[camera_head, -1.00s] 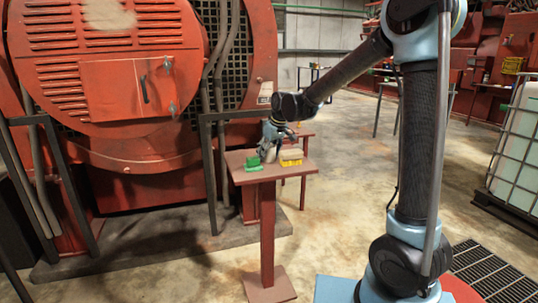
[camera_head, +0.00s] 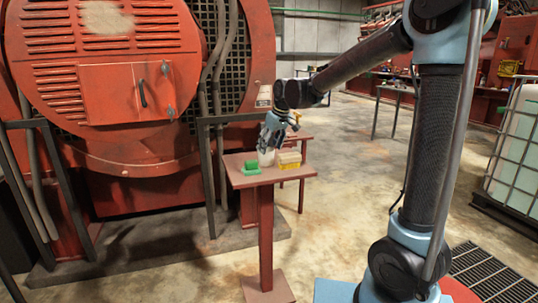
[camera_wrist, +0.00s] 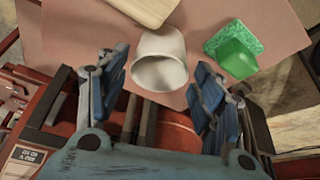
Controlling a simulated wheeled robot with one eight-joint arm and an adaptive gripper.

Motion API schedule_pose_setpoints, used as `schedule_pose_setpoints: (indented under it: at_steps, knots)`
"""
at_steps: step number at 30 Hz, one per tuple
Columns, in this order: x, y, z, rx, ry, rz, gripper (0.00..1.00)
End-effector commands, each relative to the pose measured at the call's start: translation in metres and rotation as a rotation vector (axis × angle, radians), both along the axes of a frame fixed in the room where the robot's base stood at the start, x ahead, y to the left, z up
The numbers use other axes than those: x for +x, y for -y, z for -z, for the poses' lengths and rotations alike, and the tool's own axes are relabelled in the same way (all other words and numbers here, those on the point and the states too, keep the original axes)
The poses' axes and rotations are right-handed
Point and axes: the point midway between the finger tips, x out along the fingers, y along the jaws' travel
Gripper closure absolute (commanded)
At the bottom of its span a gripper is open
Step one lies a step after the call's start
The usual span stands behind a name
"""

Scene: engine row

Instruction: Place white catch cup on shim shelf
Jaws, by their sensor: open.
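The white catch cup (camera_head: 266,159) stands on the reddish-brown top of a small pedestal stand (camera_head: 246,178), between a green item and a yellow-and-tan item. In the wrist view the cup (camera_wrist: 161,45) shows its open mouth toward my gripper. My gripper (camera_head: 270,143) is just above the cup, pointing down. In the wrist view its blue fingers (camera_wrist: 158,72) are spread apart, one on each side of the cup, with visible gaps. No label marks which surface is the shim shelf.
The green item (camera_wrist: 236,50) lies close to the right finger in the wrist view. The tan block (camera_wrist: 146,8) is beyond the cup. A large red engine (camera_head: 120,130) rises behind and left. A caged white tank (camera_head: 518,150) stands at far right. The floor between is mostly clear.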

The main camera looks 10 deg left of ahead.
Motion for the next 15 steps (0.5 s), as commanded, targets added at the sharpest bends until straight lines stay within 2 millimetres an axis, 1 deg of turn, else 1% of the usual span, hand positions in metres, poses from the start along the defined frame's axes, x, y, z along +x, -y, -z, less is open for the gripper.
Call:
schedule_pose_setpoints:
  at_steps: [1, 3, 7, 12, 15]
  knots:
    - [-0.003, 0.003, -0.010, 0.000, 0.000, 0.000, 0.39]
    - [-0.005, 0.007, -0.021, 0.000, 0.000, 0.000, 0.39]
    - [-0.009, 0.013, -0.039, 0.000, 0.000, 0.000, 0.39]
    - [-0.013, 0.017, -0.052, 0.000, 0.000, 0.000, 0.39]
    - [-0.014, 0.018, -0.054, 0.000, 0.000, 0.000, 0.39]
